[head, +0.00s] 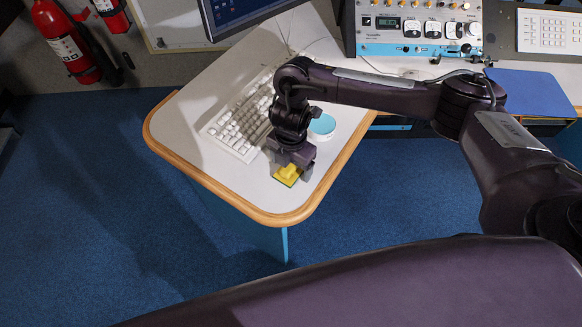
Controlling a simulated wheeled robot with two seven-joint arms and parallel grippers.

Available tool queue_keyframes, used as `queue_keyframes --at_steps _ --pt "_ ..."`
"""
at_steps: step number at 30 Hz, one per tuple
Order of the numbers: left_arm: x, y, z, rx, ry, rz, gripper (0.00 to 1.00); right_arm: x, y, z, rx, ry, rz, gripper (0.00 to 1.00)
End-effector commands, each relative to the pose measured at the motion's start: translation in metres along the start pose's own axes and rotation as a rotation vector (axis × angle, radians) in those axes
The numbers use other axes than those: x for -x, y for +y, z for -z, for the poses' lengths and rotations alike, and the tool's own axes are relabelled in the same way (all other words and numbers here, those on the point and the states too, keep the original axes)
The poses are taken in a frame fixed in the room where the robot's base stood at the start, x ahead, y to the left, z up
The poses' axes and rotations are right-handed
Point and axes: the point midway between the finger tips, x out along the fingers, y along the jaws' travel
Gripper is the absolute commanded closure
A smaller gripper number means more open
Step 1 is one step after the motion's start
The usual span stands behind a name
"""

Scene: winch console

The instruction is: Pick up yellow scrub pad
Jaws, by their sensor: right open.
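The yellow scrub pad (287,176) lies near the front of the grey desk top (262,199), with a thin dark green edge showing along its lower side. My right gripper (290,172) points down right at the pad, its fingers apart with the pad between or just below them. The gripper hides the pad's back part. I cannot tell whether the fingers touch it. My left gripper is not in view.
A white keyboard (236,125) lies left of my right gripper, and a round light-blue-topped object (322,126) stands just behind it to the right. A monitor (240,14) and a control panel (415,26) are at the back. The desk's wooden edge (237,202) is close in front.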

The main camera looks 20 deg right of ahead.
Motion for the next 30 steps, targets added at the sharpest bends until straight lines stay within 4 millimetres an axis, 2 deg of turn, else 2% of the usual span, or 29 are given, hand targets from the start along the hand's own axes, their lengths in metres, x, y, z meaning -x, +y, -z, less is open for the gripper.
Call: queue_keyframes --at_steps 6,7,15,18,25,30 --pt "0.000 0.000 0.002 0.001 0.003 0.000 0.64 -0.001 0.000 0.000 0.001 0.000 -0.001 0.20" --pt "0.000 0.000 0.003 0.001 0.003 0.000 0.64 -0.001 0.000 0.000 0.000 0.000 -0.001 0.23" --pt "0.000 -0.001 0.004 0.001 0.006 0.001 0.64 -0.001 0.000 0.000 0.000 -0.001 -0.001 0.58" --pt "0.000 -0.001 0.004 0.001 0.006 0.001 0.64 -0.001 0.000 0.000 0.000 -0.001 -0.001 0.68" --pt "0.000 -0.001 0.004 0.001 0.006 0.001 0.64 0.000 0.001 0.000 0.000 -0.001 -0.002 0.68" --pt "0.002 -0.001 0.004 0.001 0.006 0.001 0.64 0.011 0.002 -0.001 0.000 -0.002 -0.005 0.68"
